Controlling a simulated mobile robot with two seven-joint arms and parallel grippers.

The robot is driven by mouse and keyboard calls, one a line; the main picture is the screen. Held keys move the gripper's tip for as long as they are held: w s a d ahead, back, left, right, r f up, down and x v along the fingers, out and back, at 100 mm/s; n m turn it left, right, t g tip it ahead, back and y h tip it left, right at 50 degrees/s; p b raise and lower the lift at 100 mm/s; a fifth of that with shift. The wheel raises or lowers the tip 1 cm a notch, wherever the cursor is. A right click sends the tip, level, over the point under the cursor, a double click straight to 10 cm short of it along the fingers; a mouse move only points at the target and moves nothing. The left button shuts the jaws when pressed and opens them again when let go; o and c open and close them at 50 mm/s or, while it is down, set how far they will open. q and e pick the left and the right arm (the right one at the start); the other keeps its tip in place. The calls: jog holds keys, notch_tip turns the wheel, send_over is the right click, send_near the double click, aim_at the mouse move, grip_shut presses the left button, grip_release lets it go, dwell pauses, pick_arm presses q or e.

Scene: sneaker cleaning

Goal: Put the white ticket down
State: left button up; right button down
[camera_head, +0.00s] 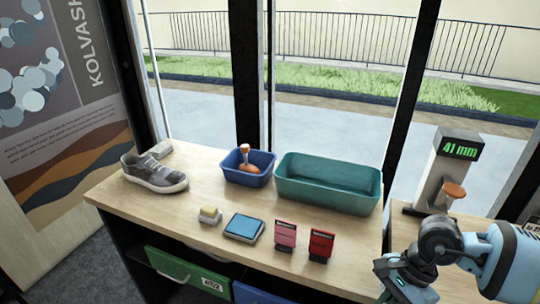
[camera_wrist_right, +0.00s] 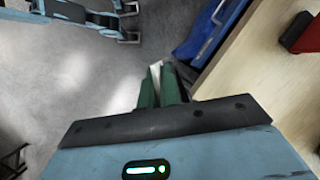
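My right gripper (camera_wrist_right: 159,80) has its green fingers closed on a thin white piece (camera_wrist_right: 156,70), seen nearly edge-on, which looks like the white ticket. It hangs over the grey floor beside the bench edge. In the head view my right gripper (camera_head: 405,285) is low at the right, in front of the bench, and its fingertips and the ticket are hidden there. My left gripper is out of the head view. A light blue part with dark ends in the upper left of the right wrist view may be it, but its fingers are unclear.
On the wooden bench (camera_head: 110,195) are a grey sneaker (camera_head: 155,174), a blue bin (camera_head: 262,160) with an orange-handled tool, a teal tub (camera_head: 328,200), a yellow-topped block (camera_head: 210,215), a blue pad (camera_head: 244,228), pink (camera_head: 286,234) and red (camera_head: 321,244) holders. A green drawer (camera_head: 180,270) is below. A gauge (camera_head: 450,165) reads 41 mm.

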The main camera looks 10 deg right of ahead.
jog(key=a+f+n+g+h, duration=0.3)
jog(key=a+f+n, duration=0.3)
jog(key=n, duration=0.9)
jog(key=shift+a+f+n+h+p, duration=0.35)
jog(key=shift+a+h, duration=0.1)
jog(key=shift+h, duration=0.25)
jog(key=shift+a, duration=0.1)
